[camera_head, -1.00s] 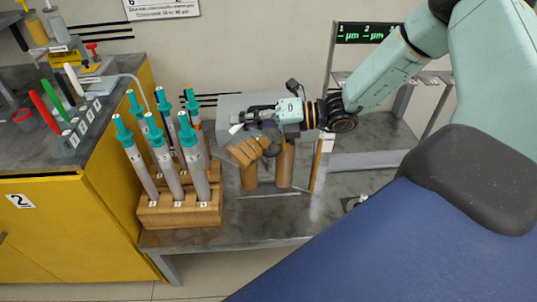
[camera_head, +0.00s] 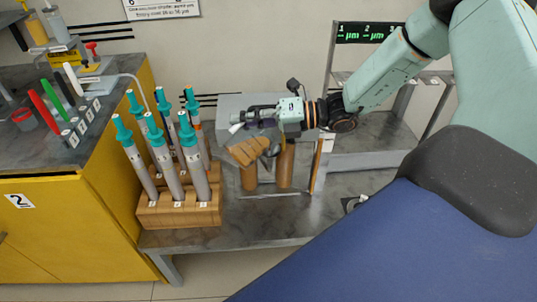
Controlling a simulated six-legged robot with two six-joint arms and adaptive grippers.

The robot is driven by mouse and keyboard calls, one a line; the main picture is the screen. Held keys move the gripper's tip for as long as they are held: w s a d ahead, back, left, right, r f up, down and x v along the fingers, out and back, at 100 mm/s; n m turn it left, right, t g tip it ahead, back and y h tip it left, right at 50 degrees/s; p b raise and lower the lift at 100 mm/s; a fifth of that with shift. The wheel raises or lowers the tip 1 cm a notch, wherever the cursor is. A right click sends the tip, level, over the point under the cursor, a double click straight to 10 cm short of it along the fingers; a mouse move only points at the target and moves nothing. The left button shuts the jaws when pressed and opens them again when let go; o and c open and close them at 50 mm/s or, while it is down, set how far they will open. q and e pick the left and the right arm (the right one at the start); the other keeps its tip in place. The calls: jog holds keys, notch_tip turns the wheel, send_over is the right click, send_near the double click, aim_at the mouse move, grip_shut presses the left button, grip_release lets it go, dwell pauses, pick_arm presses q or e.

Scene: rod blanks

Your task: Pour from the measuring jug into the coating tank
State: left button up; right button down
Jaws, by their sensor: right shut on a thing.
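My right gripper (camera_head: 262,127) is shut on a brown, amber-looking vessel (camera_head: 245,152), which I take for the measuring jug. It is held tilted, its left end over the top of a brown upright cylinder (camera_head: 249,179). A second brown cylinder (camera_head: 286,168) stands to the right, under the gripper. Either cylinder may be the coating tank; I cannot tell which. Whether liquid is flowing is too small to see. The fingers partly hide the jug's right side. My left gripper is not in view.
A wooden rack (camera_head: 180,213) with several teal-capped grey rods stands left of the jug on the grey bench (camera_head: 240,231). A grey box (camera_head: 230,104) is behind. A yellow cabinet (camera_head: 85,240) borders the left. The bench's front strip is clear.

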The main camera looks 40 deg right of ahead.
dwell(0.7)
jog(key=shift+a+f+n+h+p, duration=0.15)
jog(key=shift+a+n+h+p, duration=0.2)
jog(key=shift+a+h, duration=0.2)
jog(key=shift+s+a+f+n+g+h, duration=0.15)
jog(key=shift+a+f+n+g+h, duration=0.15)
jog(key=shift+a, duration=0.2)
jog(key=shift+f, duration=0.1)
